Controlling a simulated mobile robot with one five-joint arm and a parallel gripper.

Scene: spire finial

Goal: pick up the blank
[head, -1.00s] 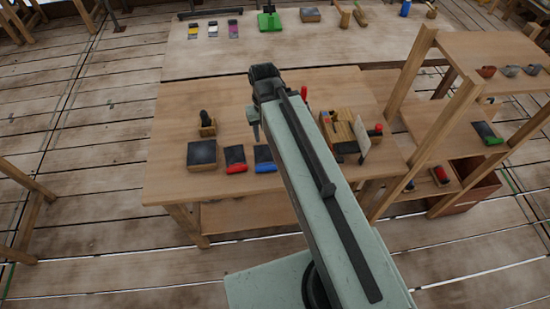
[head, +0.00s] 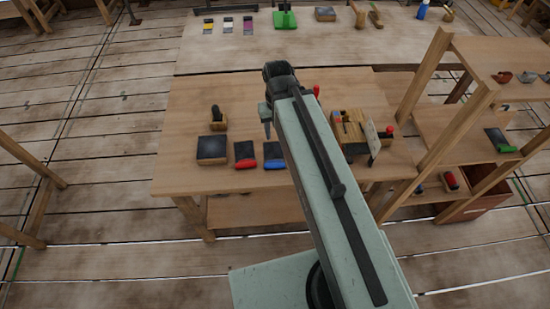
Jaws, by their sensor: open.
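No single thing can be told for certain as the blank. Dark-topped pieces stand on the near wooden table (head: 240,95): a square block (head: 212,148), a piece with a red front edge (head: 245,150) and a piece with a blue front edge (head: 273,151). A small wooden block with a dark upright grip (head: 217,119) stands behind them. My gripper (head: 267,130) is open, points down over the table, just behind the blue-edged piece in the picture, and looks empty. My arm hides part of the table to its right.
A wooden tool holder (head: 349,128) with a pale upright card stands right of my arm. A shelf rack (head: 455,125) rises at the right. The far bench (head: 350,50) carries a green tool (head: 285,18) and several small items. The near table's left part is clear.

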